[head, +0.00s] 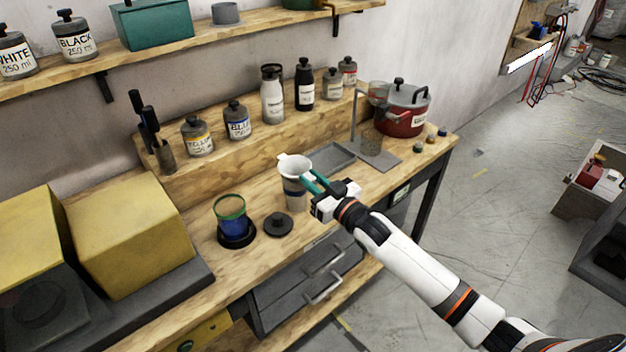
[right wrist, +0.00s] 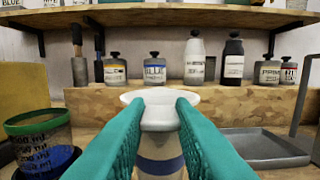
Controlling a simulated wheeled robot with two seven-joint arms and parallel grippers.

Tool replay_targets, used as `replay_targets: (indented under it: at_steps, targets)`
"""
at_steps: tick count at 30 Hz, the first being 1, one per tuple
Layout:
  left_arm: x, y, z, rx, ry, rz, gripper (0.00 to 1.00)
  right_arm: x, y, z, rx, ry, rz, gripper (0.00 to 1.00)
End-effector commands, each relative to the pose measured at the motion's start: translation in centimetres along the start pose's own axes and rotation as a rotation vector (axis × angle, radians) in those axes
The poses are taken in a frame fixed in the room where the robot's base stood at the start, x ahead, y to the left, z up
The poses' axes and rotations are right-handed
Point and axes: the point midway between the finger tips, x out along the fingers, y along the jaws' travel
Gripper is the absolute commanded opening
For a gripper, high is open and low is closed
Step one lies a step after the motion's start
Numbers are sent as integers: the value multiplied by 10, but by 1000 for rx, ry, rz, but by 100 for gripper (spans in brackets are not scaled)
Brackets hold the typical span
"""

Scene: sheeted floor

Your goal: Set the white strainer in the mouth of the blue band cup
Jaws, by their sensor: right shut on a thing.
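The white strainer (head: 295,164) is a wide-rimmed white piece at the top of the pale blue band cup (head: 295,200), which stands upright on the wooden bench. In the right wrist view the strainer (right wrist: 146,97) sits between the teal fingers, with the cup's blue band (right wrist: 160,167) below it. My right gripper (head: 309,180) is shut on the strainer, reaching in from the right. The strainer is in line with the cup's mouth; the fingers and rim hide whether it is fully seated. My left gripper is not in view.
A green-rimmed cup with blue contents (head: 230,211) stands left on a black base, beside a black lid (head: 278,224). A grey tray (head: 326,157) and red pot (head: 404,112) are to the right. Bottles line the raised shelf behind. Yellow boxes (head: 130,235) fill the left.

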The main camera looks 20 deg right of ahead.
Motion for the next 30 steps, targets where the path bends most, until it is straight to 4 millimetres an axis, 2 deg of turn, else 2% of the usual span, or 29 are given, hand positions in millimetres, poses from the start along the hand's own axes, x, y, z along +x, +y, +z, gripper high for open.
replay_targets:
  at_steps: [12, 13, 17, 26, 30]
  targets:
    - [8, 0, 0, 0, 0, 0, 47, -1, 0, -12, 0, 0, 0, 8]
    - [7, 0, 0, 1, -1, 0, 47, -1, 0, -10, 0, 0, 0, 26]
    - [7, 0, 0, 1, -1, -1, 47, -1, 0, -10, 0, 0, 0, 47]
    - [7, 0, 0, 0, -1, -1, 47, -2, 0, -11, 0, 0, 0, 47]
    - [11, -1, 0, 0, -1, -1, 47, -16, 0, -13, 1, 2, 0, 47]
